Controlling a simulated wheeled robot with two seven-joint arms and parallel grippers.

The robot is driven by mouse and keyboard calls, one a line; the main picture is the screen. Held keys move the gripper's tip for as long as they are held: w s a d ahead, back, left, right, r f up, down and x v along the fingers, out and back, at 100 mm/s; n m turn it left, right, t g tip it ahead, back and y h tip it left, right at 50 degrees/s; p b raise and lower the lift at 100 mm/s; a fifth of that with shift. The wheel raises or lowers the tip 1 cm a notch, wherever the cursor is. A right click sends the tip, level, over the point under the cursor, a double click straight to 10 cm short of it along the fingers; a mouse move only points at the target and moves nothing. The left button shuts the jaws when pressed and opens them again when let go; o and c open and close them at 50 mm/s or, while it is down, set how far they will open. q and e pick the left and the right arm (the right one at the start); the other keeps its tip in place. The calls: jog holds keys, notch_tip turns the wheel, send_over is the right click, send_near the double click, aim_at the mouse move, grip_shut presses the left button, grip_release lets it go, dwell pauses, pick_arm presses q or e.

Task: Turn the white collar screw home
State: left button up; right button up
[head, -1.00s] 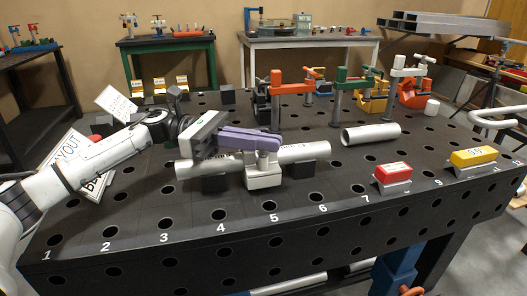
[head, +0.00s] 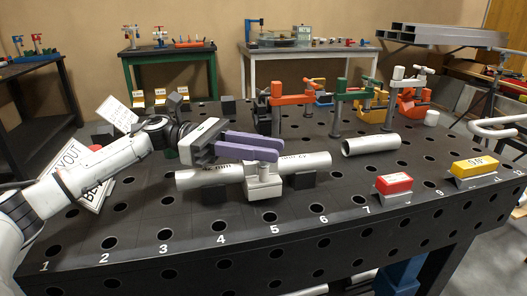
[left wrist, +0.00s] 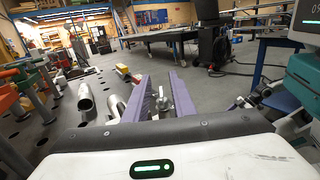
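The white collar (head: 263,187) sits around a light grey pipe (head: 318,161) lying across dark blocks on the table. My left gripper (head: 279,147) reaches in from the left, its two purple fingers at the collar's top. In the left wrist view, my left gripper (left wrist: 160,82) has its fingers apart, with the small grey screw (left wrist: 162,103) between them. Gaps seem to show on either side of the screw; whether either finger touches it I cannot tell. In the head view the fingers hide the screw. My right gripper is not in view.
The black table (head: 330,236) has round holes and a numbered front edge. A red block (head: 394,183) and a yellow block (head: 474,167) stand at right. A loose pipe (head: 371,145) and orange and green clamps (head: 347,97) stand behind. The front strip is clear.

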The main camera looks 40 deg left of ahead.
pick_arm(q)
notch_tip(320, 180, up, 9)
jog(key=shift+r+p, duration=0.15)
jog(key=shift+p, duration=0.2)
